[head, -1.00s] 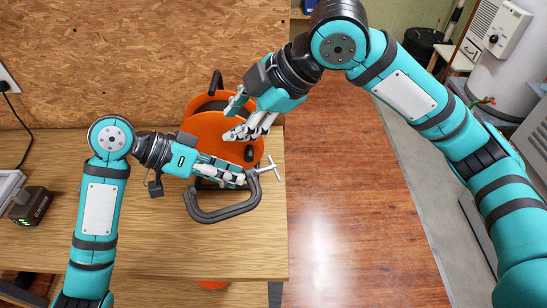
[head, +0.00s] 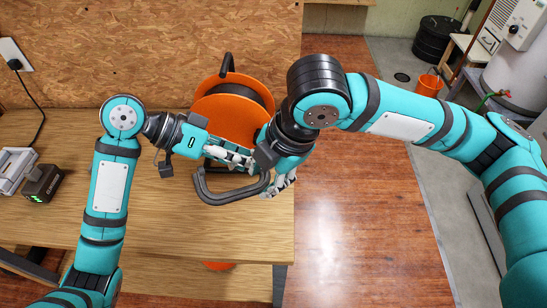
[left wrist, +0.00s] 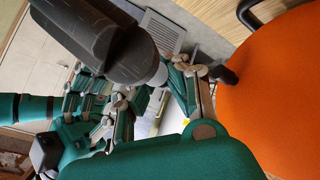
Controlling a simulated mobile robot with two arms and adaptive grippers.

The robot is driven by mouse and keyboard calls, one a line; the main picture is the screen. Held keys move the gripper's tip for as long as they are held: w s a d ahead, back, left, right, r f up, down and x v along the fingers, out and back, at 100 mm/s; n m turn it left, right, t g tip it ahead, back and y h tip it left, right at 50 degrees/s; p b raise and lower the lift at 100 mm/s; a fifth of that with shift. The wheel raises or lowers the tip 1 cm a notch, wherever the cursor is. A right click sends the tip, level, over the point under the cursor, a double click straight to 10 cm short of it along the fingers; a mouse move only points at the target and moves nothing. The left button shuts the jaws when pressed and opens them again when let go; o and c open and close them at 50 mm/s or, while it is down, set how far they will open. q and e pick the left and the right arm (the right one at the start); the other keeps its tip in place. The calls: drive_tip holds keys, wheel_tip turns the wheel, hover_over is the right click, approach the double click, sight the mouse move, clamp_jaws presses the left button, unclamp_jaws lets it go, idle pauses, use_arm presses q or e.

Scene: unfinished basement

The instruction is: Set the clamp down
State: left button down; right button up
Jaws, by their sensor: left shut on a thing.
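An orange cable reel (head: 232,112) stands on the workbench (head: 150,235) just behind the grippers, and its orange side (left wrist: 275,90) fills the right of the left wrist view. A black charger (head: 42,184) sits at the left. The bench's front left is clear.

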use_arm(q)
drive_tip(key=shift+r, duration=0.1)
use_arm(e)
drive_tip(key=shift+x, duration=1.05)
clamp_jaws()
drive_tip(key=shift+a, duration=0.1)
use_arm(q)
drive_tip(key=c, duration=1.3)
unclamp_jaws()
use_arm(e)
drive_tip(key=shift+r, duration=0.1)
